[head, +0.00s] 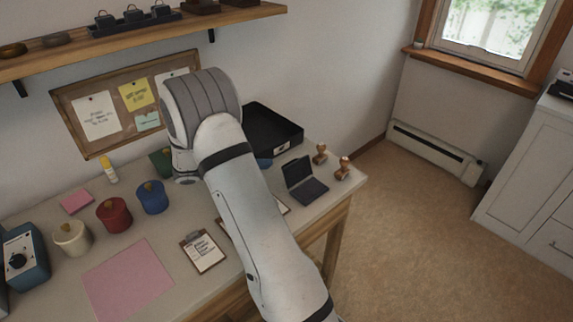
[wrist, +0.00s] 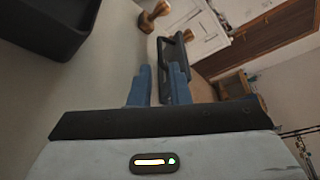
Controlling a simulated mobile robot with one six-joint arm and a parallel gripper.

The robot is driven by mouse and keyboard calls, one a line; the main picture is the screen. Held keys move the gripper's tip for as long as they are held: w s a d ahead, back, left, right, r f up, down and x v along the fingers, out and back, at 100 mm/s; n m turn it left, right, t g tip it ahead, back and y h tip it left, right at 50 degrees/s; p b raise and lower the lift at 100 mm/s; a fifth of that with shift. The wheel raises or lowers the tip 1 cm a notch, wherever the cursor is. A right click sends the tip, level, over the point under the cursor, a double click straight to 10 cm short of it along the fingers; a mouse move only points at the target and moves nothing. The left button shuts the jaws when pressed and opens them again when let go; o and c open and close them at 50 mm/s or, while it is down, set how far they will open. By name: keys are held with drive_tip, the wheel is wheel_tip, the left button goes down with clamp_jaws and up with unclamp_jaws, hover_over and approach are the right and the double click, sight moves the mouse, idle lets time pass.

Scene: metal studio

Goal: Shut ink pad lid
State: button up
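The ink pad (head: 311,190) is dark and lies on the right part of the table, with its lid (head: 297,170) standing up at its back edge. In the wrist view the ink pad (wrist: 175,47) shows just beyond the fingertips, partly covered by the right finger. My gripper (wrist: 160,80) has two blue fingers with a narrow gap between them, and nothing is clearly held. In the head view my arm hides most of the gripper; a small blue patch left of the ink pad may be a fingertip. Contact with the lid cannot be told.
A black tray (head: 270,128) stands behind the ink pad. Two wooden stamps (head: 342,168) stand to its right near the table edge. Red (head: 114,213) and blue pots, a clipboard (head: 203,252) and a pink sheet (head: 128,283) lie to the left.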

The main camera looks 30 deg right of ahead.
sight(294, 171)
drive_tip(key=x, duration=0.7)
drive_tip(key=shift+d+f, duration=0.1)
drive_tip(key=shift+d, duration=0.3)
drive_tip(key=shift+c, duration=0.3)
clamp_jaws()
drive_tip(key=shift+d, duration=0.15)
